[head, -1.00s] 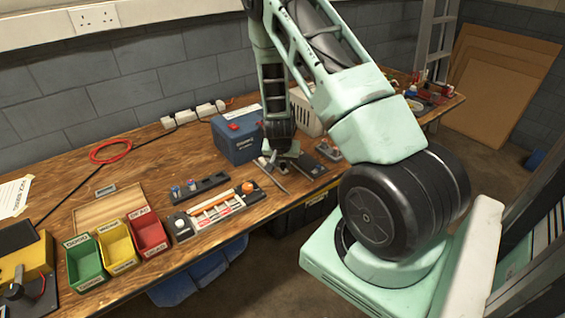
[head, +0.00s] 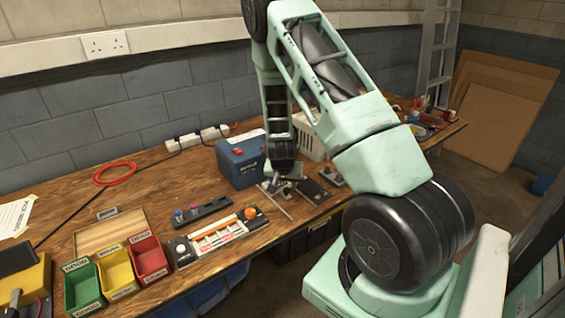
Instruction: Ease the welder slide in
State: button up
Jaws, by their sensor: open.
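My gripper (head: 272,186) points down at the table beside the blue box. It is small and partly covered by its own wrist, and its jaws are open. A thin grey bar (head: 278,204) lies on the table just in front of it, beside a flat dark unit (head: 312,191). I cannot tell whether the jaws touch either of these. A low fixture (head: 222,236) with a white framed bed, orange strips and an orange knob (head: 250,213) lies left of the gripper. I cannot tell for sure which part is the welder slide.
A blue box (head: 238,165) stands behind the gripper, with a pale slatted box (head: 308,140) to its right. Green (head: 82,287), yellow (head: 117,272) and red (head: 150,260) bins stand front left. A dark strip with knobs (head: 202,211) lies behind the fixture.

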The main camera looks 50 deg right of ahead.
jog(key=p+v, duration=0.1)
jog(key=v, duration=1.4)
jog(key=shift+r+p, duration=0.25)
jog(key=shift+p, duration=0.1)
dwell(0.4)
jog(key=s+a+r+n+y, duration=0.15)
jog(key=a+n, duration=0.25)
jog(key=a, duration=0.8)
jog(key=s+a+r+n+y, duration=0.1)
jog(key=a+r+n+y, duration=0.25)
jog(key=a, duration=0.85)
jog(key=s+a+r+n+g, duration=0.1)
jog(key=s+a+r+n, duration=0.2)
jog(key=s+a+n, duration=0.3)
jog(key=s+a+r+n+g, duration=0.1)
jog(key=s+a+r+n, duration=0.2)
jog(key=s+a+n, duration=0.3)
jog(key=s+a, duration=0.2)
jog(key=s, duration=0.3)
jog(key=shift+s, duration=0.25)
